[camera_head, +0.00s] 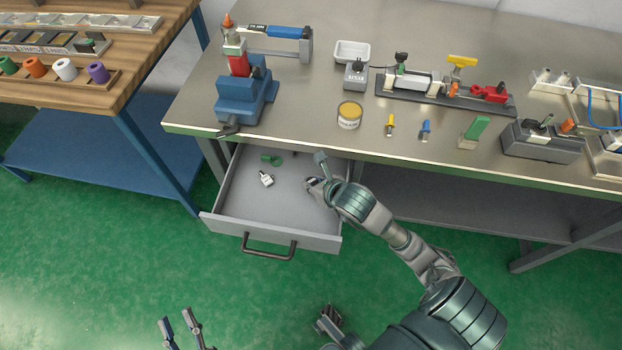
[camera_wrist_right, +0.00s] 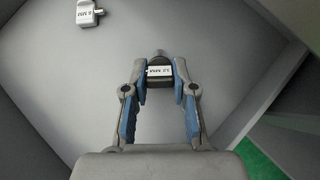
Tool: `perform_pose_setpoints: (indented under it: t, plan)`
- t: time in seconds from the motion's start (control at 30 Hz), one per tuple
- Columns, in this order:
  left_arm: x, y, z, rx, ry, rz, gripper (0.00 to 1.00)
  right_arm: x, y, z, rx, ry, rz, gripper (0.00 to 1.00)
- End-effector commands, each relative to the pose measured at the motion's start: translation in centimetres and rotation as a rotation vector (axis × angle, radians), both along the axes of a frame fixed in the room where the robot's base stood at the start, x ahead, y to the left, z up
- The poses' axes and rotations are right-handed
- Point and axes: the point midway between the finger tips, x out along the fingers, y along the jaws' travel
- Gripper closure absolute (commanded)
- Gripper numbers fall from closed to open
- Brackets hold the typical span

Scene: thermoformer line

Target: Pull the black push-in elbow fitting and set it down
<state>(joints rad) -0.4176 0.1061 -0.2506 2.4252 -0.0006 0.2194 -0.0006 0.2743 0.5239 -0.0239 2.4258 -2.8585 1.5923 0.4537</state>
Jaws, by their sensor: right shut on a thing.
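My right gripper (camera_head: 315,183) reaches into the open drawer (camera_head: 240,205). In the right wrist view the gripper (camera_wrist_right: 162,75) is shut on a small dark piece (camera_wrist_right: 159,84) with a white label that seems to read "12 MM" and a grey stub at its far end. I cannot tell whether this piece is a fitting or a tool. Small black fittings show on a grey block (camera_head: 355,77) on the bench and at the grey fixture (camera_head: 543,141) at right; their exact shapes are too small to tell. My left gripper (camera_head: 181,331) is open and empty over the floor, low in the head view.
A white labelled piece (camera_head: 266,179) and a green piece (camera_head: 271,159) lie in the drawer. The drawer handle (camera_head: 269,246) faces front. The bench edge (camera_head: 400,160) overhangs the drawer's back.

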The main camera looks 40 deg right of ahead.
Motion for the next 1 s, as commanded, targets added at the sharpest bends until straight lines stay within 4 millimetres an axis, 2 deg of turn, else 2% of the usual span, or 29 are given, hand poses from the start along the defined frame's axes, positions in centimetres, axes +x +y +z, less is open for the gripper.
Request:
perform_pose_setpoints:
  t: [0.43, 0.47, 0.57, 1.0]
  plan:
    - [-0.33, 0.04, 0.64, -0.016, -0.050, 0.000, 0.61, 0.00, 0.00, -0.33, 0.000, -0.001, 0.000, 1.00]
    - [-0.27, 0.03, 0.60, -0.016, -0.049, 0.000, 0.61, 0.00, -0.01, -0.33, 0.000, -0.001, 0.000, 0.71]
    - [-0.20, 0.02, 0.60, -0.015, -0.050, 0.000, 0.61, 0.01, -0.01, -0.33, 0.000, -0.001, 0.000, 0.46]
    - [-0.36, 0.04, 0.62, -0.016, -0.048, 0.001, 0.61, 0.00, 0.02, -0.34, 0.000, -0.001, 0.000, 0.45]
